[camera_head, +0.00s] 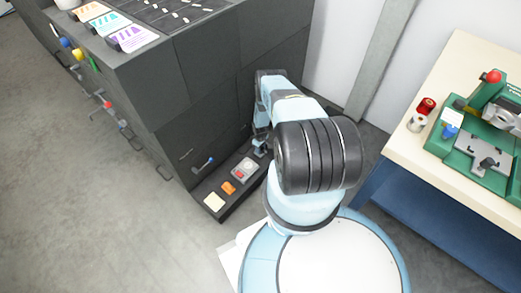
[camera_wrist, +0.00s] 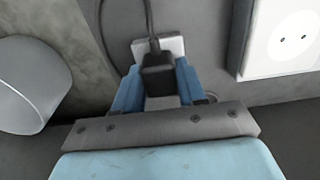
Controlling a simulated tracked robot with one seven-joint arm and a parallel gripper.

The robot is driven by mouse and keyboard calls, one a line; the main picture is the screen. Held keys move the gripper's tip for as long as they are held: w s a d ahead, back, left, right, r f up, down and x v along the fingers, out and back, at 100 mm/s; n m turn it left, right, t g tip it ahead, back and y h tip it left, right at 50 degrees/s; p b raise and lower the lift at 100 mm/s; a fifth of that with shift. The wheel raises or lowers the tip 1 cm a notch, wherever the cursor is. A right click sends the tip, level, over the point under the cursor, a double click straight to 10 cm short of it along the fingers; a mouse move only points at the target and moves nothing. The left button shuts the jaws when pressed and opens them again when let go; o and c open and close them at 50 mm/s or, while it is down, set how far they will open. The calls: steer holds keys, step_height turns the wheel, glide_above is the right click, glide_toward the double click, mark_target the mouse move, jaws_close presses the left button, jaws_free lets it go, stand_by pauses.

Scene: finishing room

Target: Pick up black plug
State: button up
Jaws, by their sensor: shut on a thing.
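The black plug (camera_wrist: 157,76) shows in the middle of the wrist view, with a dark cord rising from its top. My gripper (camera_wrist: 158,92) has its two blue fingers on either side of the plug and is shut on it. A pale block or plate (camera_wrist: 172,46) lies just behind the plug; I cannot tell whether the plug touches it. In the head view my gripper (camera_head: 260,147) is low beside the dark cabinet, over its lower ledge, and the plug cannot be made out there.
A white socket plate (camera_wrist: 283,42) is at the right of the wrist view. A pale rounded object (camera_wrist: 28,88) is at the left. The dark cabinet's ledge (camera_head: 222,208) holds several small items. A workbench (camera_head: 415,143) with a green machine stands at the right.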

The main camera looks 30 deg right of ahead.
steer(key=shift+w+r, duration=0.1)
steer(key=shift+r, duration=0.3)
step_height(320, 180, up, 2)
steer(key=shift+r, duration=0.1)
steer(key=s+a+r, duration=0.9)
steer(key=s, duration=0.1)
steer(key=shift+s+a+r, duration=0.15)
steer(key=shift+a+r, duration=0.2)
steer(key=shift+r, duration=0.05)
steer(key=o, duration=0.4)
jaws_close()
steer(key=shift+w+a+f, duration=0.35)
steer(key=shift+w+f, duration=0.25)
steer(key=shift+f, duration=0.15)
steer(key=shift+w+a+f, duration=0.4)
steer(key=shift+w+f, duration=0.25)
steer(key=shift+f, duration=0.1)
steer(key=shift+w+a+f, duration=0.35)
steer(key=shift+w+f, duration=0.25)
steer(key=shift+f, duration=0.15)
